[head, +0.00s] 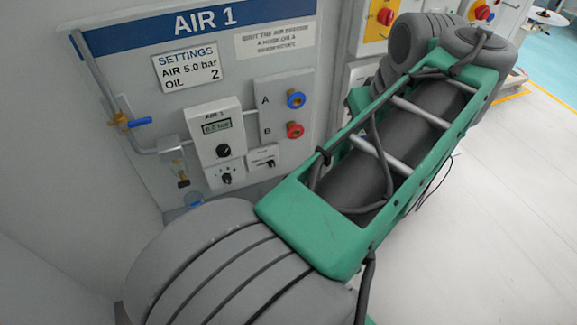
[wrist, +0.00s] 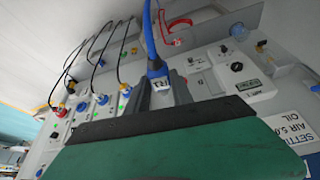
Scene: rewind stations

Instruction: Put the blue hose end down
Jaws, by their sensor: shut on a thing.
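In the wrist view, my gripper (wrist: 168,88) is shut on the end of the blue hose (wrist: 149,35). A white tag (wrist: 160,86) with dark letters shows at the held end. The blue hose runs from the jaws to the top edge of the picture. The tip of the hose end is hidden by the fingers and the gripper body. In the head view, my arm fills the middle and right, and neither the gripper nor the blue hose can be made out.
The AIR 1 panel carries a blue port A (head: 296,99), a red port B (head: 295,130), a control box (head: 215,140) and a blue-handled valve (head: 130,121). A red hose (wrist: 176,24) and several coloured fittings with black cables show in the wrist view. Pale floor (head: 510,200) lies open at right.

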